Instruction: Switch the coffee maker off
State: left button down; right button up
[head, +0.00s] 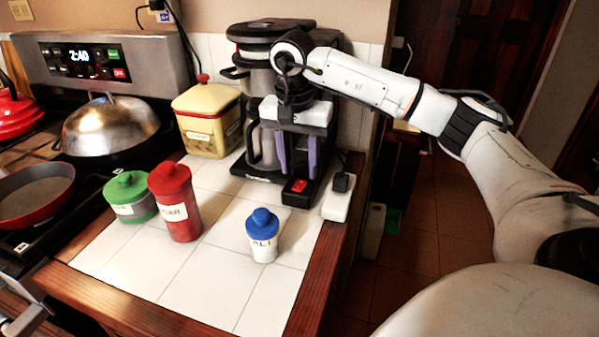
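My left gripper is not in view.
A white power strip (338,200) with a black plug lies right of the base. A blue-lidded shaker (263,238), red canister (175,205), green jar (130,198) and yellow box (208,120) stand on the counter. The stove with pans is left.

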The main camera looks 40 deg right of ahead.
aim_at(298, 188)
notch_tip(298, 188, up, 7)
jog(key=shift+s+a, duration=0.2)
jog(key=shift+a, duration=0.2)
jog(key=shift+s, duration=0.1)
dwell(0.3)
